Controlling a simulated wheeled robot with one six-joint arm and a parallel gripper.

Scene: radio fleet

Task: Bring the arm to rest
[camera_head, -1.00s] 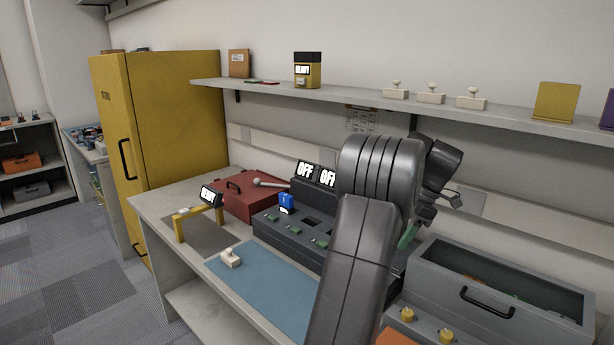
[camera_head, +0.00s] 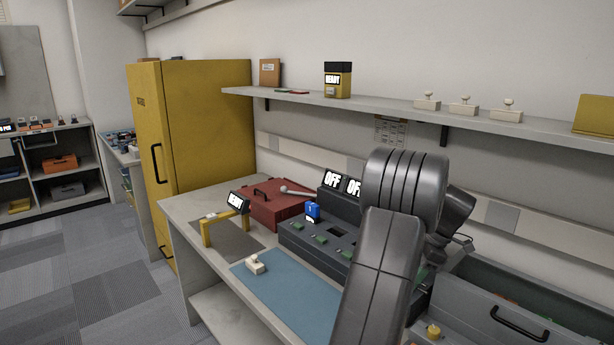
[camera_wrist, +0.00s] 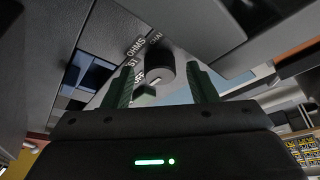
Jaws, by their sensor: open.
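My arm rises in front of the workbench in the head view, dark grey and bent at a thick ribbed joint. My gripper is hidden behind the arm there. In the wrist view my gripper (camera_wrist: 160,66) is open, its two green fingers apart with nothing clearly held between them.
The bench holds a blue mat (camera_head: 286,284), a red case (camera_head: 275,207), a dark console (camera_head: 310,240) and a yellow stand (camera_head: 207,232). A grey open bin (camera_head: 540,300) is right of the arm. A shelf (camera_head: 390,104) runs above. Floor (camera_head: 90,280) at left is clear.

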